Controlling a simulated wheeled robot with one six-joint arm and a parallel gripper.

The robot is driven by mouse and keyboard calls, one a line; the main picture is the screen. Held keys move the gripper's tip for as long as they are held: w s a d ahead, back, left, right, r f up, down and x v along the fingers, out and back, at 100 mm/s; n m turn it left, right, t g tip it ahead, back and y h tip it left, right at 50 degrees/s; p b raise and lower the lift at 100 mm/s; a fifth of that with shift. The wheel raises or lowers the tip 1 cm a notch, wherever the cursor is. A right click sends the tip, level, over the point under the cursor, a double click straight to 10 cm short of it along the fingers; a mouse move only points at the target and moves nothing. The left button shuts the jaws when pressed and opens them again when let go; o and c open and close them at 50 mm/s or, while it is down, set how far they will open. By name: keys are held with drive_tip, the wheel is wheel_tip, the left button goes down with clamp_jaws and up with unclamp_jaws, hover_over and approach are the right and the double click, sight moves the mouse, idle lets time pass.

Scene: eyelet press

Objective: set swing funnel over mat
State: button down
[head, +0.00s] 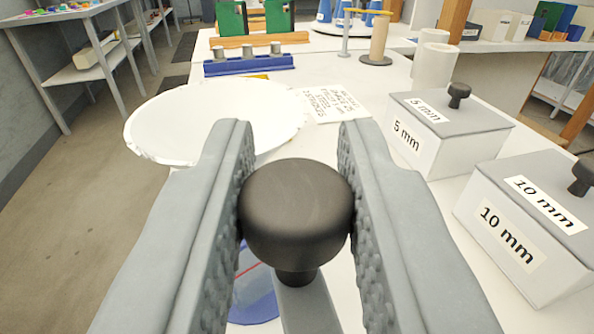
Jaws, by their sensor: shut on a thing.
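My gripper (297,215) is shut on a round black knob (296,212), with one ribbed finger against each side. The knob's short stem stands on a grey bar (305,308) below it. A translucent blue round piece (255,292) with a red line shows beside the bar, partly hidden by the left finger. It may be part of the swing funnel, but I cannot tell how it joins the bar. A wide white round dish-like thing (200,118) lies ahead to the left, partly behind the left finger. I cannot tell which thing is the mat.
Grey lidded boxes marked 5 mm (425,150) and 10 mm (510,255) stand at right. A lettered card (330,104) lies ahead. Behind it are a blue holder with metal cylinders (249,66), a wooden post (379,40) and white cylinders (434,67). Open floor lies left.

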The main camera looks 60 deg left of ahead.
drive_tip(key=c, duration=1.2)
unclamp_jaws()
drive_tip(key=v, duration=1.7)
drive_tip(key=shift+d, duration=0.2)
drive_tip(key=shift+s, duration=0.1)
